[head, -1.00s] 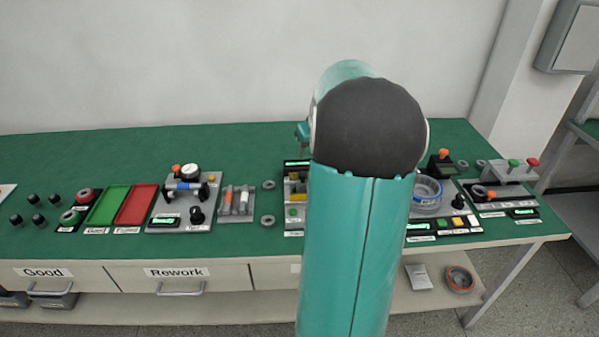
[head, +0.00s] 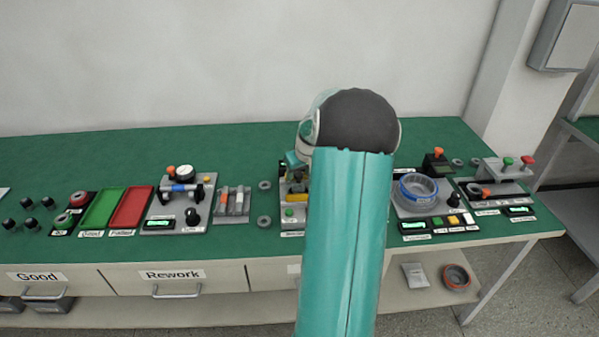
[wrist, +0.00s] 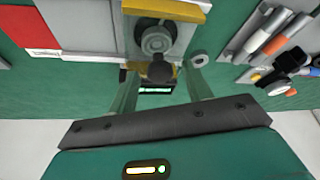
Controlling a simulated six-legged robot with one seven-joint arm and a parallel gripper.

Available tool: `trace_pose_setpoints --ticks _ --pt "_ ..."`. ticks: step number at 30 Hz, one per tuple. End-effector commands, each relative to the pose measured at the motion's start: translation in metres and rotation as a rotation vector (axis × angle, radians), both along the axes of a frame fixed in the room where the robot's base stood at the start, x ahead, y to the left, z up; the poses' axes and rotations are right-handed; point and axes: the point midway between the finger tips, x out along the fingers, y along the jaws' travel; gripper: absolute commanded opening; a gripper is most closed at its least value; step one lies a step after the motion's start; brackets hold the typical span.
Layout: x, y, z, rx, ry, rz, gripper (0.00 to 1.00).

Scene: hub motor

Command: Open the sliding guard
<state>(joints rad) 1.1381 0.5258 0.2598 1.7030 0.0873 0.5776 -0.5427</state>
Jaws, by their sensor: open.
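The station with yellow parts (head: 296,197) stands mid-bench in the head view, partly hidden behind my arm. In the wrist view it shows a yellow-edged plate (wrist: 168,9), a grey round part (wrist: 155,38) and a dark knob (wrist: 160,72). I cannot tell for certain which part is the sliding guard. My gripper (wrist: 160,78) is open, with its fingers apart on either side of the knob in the picture; contact is not visible. In the head view, part of my gripper shows above the station.
Left of the station are a rack of small cylinders (head: 233,203) and a red tray (head: 132,207). To the right are a blue-ringed round fixture (head: 418,190) and another station (head: 498,170). The back strip of the green bench (head: 220,145) is clear.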

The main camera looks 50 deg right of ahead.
Motion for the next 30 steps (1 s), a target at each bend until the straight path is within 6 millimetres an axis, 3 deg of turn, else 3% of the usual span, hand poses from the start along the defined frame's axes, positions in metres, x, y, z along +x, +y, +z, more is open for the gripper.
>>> trace_pose_setpoints --ticks 2,9,15,24,30 --pt "0.0 0.0 0.0 0.0 0.0 0.0 0.46" --pt "0.0 0.0 0.0 0.0 0.0 0.0 0.0" --pt "-0.005 -0.005 0.0 0.0 0.0 -0.002 0.0" --pt "-0.053 -0.047 0.0 0.0 -0.001 -0.005 0.0" --pt "-0.065 -0.057 0.0 0.0 0.0 -0.001 0.0"
